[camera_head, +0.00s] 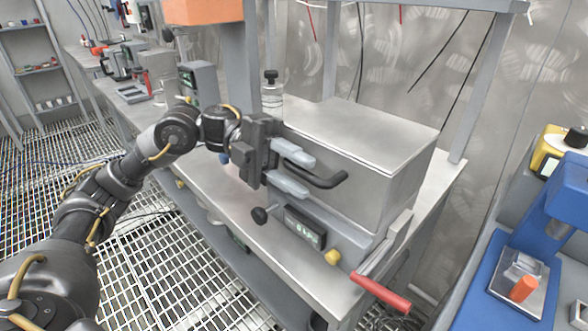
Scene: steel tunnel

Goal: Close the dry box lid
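The dry box (393,193) is a grey metal box on the steel bench. Its flat lid (362,132) lies level across the top, with no gap that I can make out along the near edge. A black bar handle (330,181) sticks out from the box's front. My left gripper (302,174) is at this handle, its two light grey fingers spread apart, one above and one below the bar. I cannot tell whether they touch it. The gripper hides the left part of the box front. My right gripper is not in view.
A red-handled lever (381,293) juts out at the bench's front right. A jar (272,94) stands behind my gripper. Blue equipment (520,262) stands at right.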

